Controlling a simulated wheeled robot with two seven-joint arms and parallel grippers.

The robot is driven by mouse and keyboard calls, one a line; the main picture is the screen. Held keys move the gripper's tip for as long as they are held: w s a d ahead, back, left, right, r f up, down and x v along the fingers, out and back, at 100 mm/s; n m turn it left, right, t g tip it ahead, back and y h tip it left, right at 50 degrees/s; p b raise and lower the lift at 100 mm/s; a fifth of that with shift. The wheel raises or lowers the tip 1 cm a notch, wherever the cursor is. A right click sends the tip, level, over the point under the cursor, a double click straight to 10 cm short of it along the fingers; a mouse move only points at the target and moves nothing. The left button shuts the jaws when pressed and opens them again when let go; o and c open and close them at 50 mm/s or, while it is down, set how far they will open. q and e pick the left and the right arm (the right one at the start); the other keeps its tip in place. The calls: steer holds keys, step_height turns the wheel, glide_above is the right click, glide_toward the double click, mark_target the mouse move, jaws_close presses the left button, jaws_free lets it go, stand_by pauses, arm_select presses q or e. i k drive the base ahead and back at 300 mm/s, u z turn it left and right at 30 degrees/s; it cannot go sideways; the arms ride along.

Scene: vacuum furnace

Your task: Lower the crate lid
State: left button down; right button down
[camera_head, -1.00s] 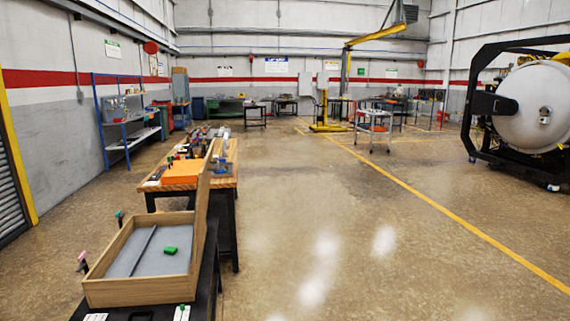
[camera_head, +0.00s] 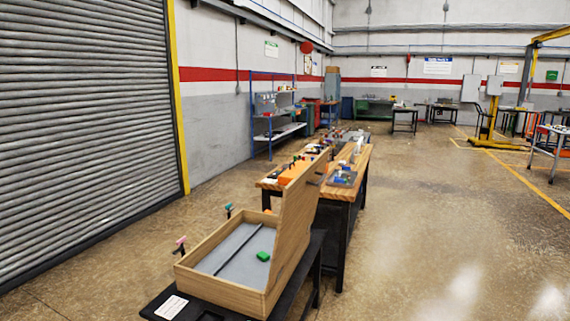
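A shallow wooden crate (camera_head: 221,292) with a grey lining sits on a black table at the lower middle of the head view. Its wooden lid (camera_head: 297,220) stands open, raised steeply along the crate's right side. A green block (camera_head: 263,256) lies inside, to the right of a thin dark divider (camera_head: 238,249). Neither of my grippers shows in the view.
The black table (camera_head: 155,305) carries a white card (camera_head: 171,307). A small pink-topped clamp or handle (camera_head: 181,241) and a green one stand at the crate's left. A wooden workbench (camera_head: 362,165) with tools stands behind. Open floor (camera_head: 420,240) lies to the right.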

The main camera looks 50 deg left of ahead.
mark_target(300, 196)
steer(key=u, duration=1.1)
steer(key=i, duration=1.15)
steer(key=u, duration=1.35)
